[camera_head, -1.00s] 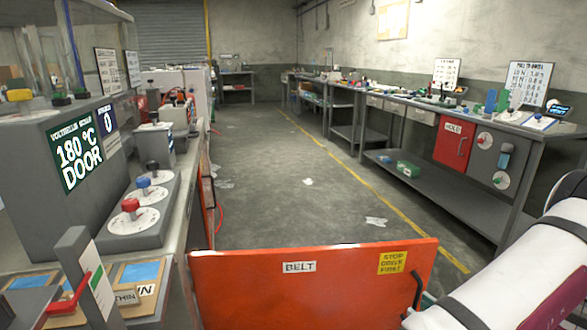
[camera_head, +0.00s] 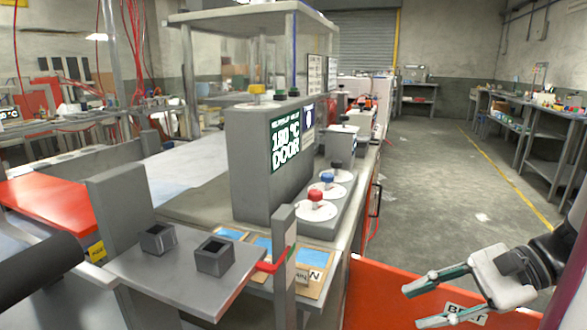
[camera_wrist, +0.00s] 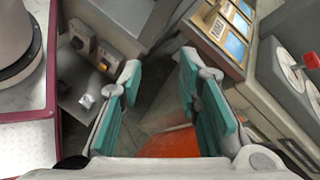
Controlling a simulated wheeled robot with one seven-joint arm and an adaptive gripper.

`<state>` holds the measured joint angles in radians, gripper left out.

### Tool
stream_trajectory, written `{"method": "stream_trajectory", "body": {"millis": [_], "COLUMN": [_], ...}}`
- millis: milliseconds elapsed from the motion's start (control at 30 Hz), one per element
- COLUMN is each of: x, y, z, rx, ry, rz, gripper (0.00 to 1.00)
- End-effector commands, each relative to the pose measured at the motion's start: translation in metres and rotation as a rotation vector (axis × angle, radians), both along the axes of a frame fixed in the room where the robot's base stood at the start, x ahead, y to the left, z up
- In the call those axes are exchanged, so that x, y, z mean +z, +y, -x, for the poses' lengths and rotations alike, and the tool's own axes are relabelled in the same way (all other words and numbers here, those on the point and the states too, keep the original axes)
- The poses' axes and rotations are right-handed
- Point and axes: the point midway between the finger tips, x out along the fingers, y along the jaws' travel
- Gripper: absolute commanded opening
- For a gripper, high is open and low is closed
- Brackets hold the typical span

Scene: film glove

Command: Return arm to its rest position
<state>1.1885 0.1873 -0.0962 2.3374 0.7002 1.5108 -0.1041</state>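My gripper (camera_head: 414,306) is at the lower right of the head view, with its two teal-padded fingers apart and pointing left. It hangs in front of the orange BELT panel (camera_head: 385,285). In the wrist view my gripper (camera_wrist: 160,68) is open, and nothing shows between its fingers. Part of my dark and white arm shows at the right edge of the head view; the rest of the arm is out of frame there.
A grey machine with a 180 °C DOOR display (camera_head: 285,143) and coloured knobs stands on the bench at centre. A grey shelf (camera_head: 170,280) with two square holders (camera_head: 214,256) is at lower left. An open aisle (camera_head: 430,165) runs back beside a yellow line.

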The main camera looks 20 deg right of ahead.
Motion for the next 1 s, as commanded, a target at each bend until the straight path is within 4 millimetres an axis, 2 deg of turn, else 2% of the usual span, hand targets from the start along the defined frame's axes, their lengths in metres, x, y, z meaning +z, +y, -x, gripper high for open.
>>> {"method": "stream_trajectory", "body": {"millis": [33,200,500,733,1000], "x": [0.005,0.015,0.026,0.03,0.034], "y": [0.018,0.064,0.122,0.143,0.149], "z": [-0.002,0.005,0.034,0.061,0.081], "rx": [0.083,0.328,0.733,1.006,1.239], "ry": [0.006,0.026,0.004,-0.067,-0.192], "rz": [0.047,0.196,0.487,0.733,0.992], "gripper": [0.31,0.31,0.31,0.31,0.31]}}
